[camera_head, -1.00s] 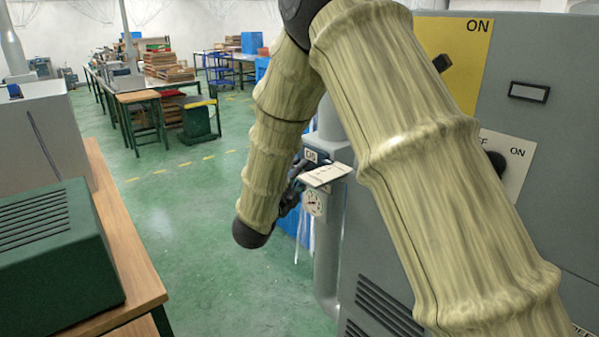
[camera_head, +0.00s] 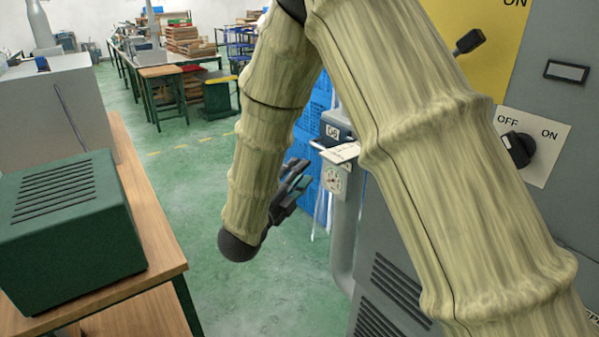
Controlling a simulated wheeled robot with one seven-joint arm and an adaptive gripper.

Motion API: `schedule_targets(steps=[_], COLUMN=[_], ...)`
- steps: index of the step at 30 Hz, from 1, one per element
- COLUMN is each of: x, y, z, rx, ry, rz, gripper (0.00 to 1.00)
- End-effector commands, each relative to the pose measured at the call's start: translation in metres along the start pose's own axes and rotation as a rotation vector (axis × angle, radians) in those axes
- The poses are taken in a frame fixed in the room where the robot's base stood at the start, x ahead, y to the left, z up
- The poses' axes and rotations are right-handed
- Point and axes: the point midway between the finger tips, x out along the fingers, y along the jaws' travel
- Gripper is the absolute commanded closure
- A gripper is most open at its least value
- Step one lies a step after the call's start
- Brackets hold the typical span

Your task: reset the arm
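My arm, in a pale wood-like sleeve, hangs across the middle and right of the head view and bends back down. My gripper (camera_head: 296,183) is at its far end, beside the dark rounded wrist end, with its dark fingers pointing up and to the right. The fingers look spread apart, with nothing seen between them. The gripper appears in front of and left of a gauge (camera_head: 335,178) on a grey post, with a visible gap in the picture. Part of the gripper's base is hidden by the arm.
A grey machine cabinet (camera_head: 395,292) with a yellow panel (camera_head: 477,22) and an OFF/ON knob (camera_head: 518,150) stands close on the right, partly behind my arm. A dark green box (camera_head: 75,225) sits on a wooden bench (camera_head: 158,255) at left. Green floor (camera_head: 205,200) lies clear between.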

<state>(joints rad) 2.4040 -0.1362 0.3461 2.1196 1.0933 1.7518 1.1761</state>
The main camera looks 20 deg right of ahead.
Motion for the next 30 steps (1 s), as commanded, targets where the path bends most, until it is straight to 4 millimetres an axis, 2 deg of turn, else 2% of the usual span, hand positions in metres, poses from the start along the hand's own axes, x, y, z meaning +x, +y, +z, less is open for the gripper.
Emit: schedule_targets(steps=[6, 8, 10, 14, 18, 20, 24, 30], x=[0.0, 0.001, 0.0, -0.007, -0.027, -0.039, -0.073, -0.136], y=[0.005, 0.016, 0.04, 0.106, 0.184, 0.216, 0.286, 0.369], z=[0.0, 0.0, 0.001, -0.001, -0.01, -0.018, -0.042, -0.092], rx=[-0.013, -0.043, -0.106, -0.291, -0.517, -0.61, -0.817, -1.083], ry=[-0.008, -0.027, -0.07, -0.205, -0.382, -0.462, -0.654, -0.949], rz=[0.008, 0.024, 0.06, 0.16, 0.273, 0.317, 0.415, 0.533], gripper=[0.67, 0.67, 0.67, 0.67, 0.67, 0.67, 0.67, 0.67])
